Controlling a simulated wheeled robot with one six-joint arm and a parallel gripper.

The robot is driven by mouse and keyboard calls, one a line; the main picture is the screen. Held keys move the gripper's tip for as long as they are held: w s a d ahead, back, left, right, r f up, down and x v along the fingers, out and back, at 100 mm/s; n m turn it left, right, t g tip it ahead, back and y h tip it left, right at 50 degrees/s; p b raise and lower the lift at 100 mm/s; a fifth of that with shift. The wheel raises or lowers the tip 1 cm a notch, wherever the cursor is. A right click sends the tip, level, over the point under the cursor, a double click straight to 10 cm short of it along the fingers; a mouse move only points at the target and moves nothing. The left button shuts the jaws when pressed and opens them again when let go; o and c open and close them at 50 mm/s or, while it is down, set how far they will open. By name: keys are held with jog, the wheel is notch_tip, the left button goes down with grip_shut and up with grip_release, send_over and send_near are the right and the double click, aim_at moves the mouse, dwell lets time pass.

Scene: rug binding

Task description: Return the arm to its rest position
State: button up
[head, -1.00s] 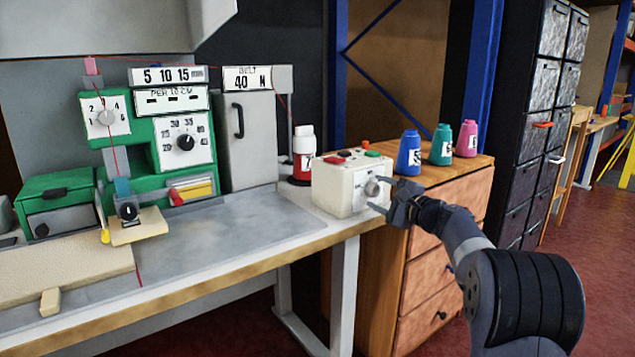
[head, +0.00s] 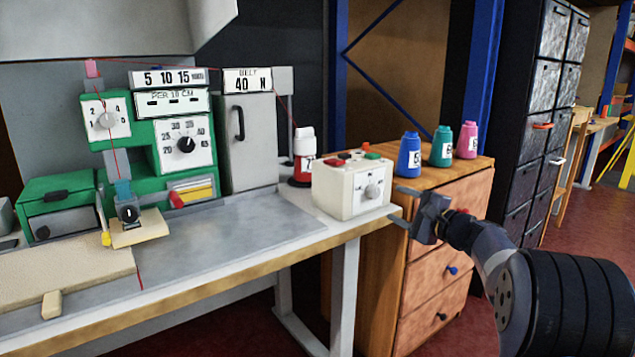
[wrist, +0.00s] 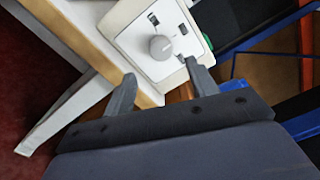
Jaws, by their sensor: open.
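My gripper (head: 402,206) is open and empty in the head view, in front of the wooden drawer cabinet and just right of the white control box (head: 350,187). It is apart from the box's grey knob (head: 372,191). In the wrist view the two fingers of my gripper (wrist: 160,88) are spread, with the knob (wrist: 161,47) and the box face (wrist: 135,28) beyond them. Nothing is between the fingers.
The workbench (head: 245,262) carries a green sewing machine (head: 150,135) and a beige rug (head: 70,270). Blue (head: 409,155), teal (head: 441,146) and pink (head: 467,140) spools stand on the wooden cabinet (head: 445,225). Red floor (head: 590,215) is open at right.

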aim_at(376, 193)
jog(key=x, duration=0.7)
jog(key=shift+s+b, duration=0.1)
jog(key=shift+b, duration=0.3)
jog(key=shift+r+m+p, duration=0.3)
jog(key=shift+p, duration=0.35)
jog(key=shift+m+p, duration=0.3)
jog(key=shift+p, duration=0.2)
jog(key=m+p, duration=0.6)
jog(key=p, duration=0.2)
jog(key=m+p, duration=0.6)
jog(key=p, duration=0.5)
jog(key=shift+m+p, duration=0.3)
jog(key=shift+m, duration=0.1)
jog(key=v, duration=0.8)
jog(key=shift+f+b, duration=0.25)
jog(key=shift+b, duration=0.1)
jog(key=shift+s, duration=0.15)
